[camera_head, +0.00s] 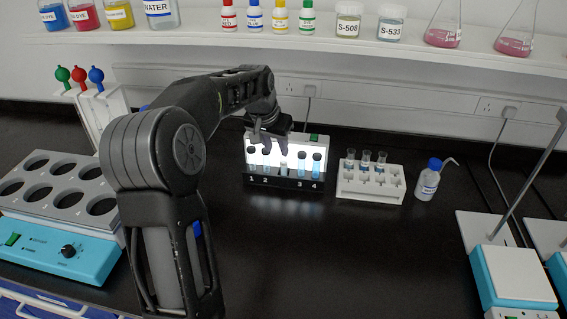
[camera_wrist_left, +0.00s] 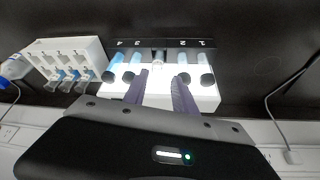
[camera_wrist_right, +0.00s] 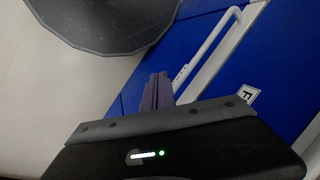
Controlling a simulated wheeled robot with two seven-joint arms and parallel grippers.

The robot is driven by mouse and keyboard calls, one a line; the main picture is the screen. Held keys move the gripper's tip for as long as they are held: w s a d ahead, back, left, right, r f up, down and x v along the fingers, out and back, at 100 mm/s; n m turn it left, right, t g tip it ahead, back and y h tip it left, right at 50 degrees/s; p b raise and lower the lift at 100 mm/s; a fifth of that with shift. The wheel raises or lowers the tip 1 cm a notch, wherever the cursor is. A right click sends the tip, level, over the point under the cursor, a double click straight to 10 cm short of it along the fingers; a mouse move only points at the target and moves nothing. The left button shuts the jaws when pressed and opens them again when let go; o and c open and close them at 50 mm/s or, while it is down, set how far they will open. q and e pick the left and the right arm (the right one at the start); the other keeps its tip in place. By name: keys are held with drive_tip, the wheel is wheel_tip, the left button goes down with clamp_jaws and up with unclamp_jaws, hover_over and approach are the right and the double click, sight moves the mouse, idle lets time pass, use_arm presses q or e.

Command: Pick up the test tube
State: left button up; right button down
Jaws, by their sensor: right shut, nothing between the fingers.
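A black test tube rack (camera_head: 282,182) with a brightly lit back panel stands mid-table. It holds blue-tinted, dark-capped tubes at the numbered slots, such as the tube at slot 4 (camera_head: 317,165). A clear tube (camera_head: 284,166) stands upright in the unnumbered middle slot; it also shows in the left wrist view (camera_wrist_left: 159,57). My left gripper (camera_head: 269,149) is open and hangs over the rack. In the left wrist view, its two fingers (camera_wrist_left: 161,76) are apart, pointing toward the middle tube, nothing visibly gripped. My right gripper (camera_wrist_right: 157,77) is shut and empty, seen only in the right wrist view.
A teal device with round wells (camera_head: 55,190) is at left. A shelf (camera_head: 300,42) with bottles crosses above. The table front centre is clear.

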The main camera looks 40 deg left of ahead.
sight(282, 159)
use_arm(q)
drive_tip(key=shift+x, duration=1.3)
drive_tip(key=shift+w+f+p, duration=0.25)
drive_tip(key=shift+f+p, duration=0.2)
drive_tip(key=shift+p, duration=0.15)
drive_tip(key=p+x, duration=0.1)
drive_tip(key=x, duration=0.3)
drive_tip(key=shift+w+d, duration=0.1)
clamp_jaws()
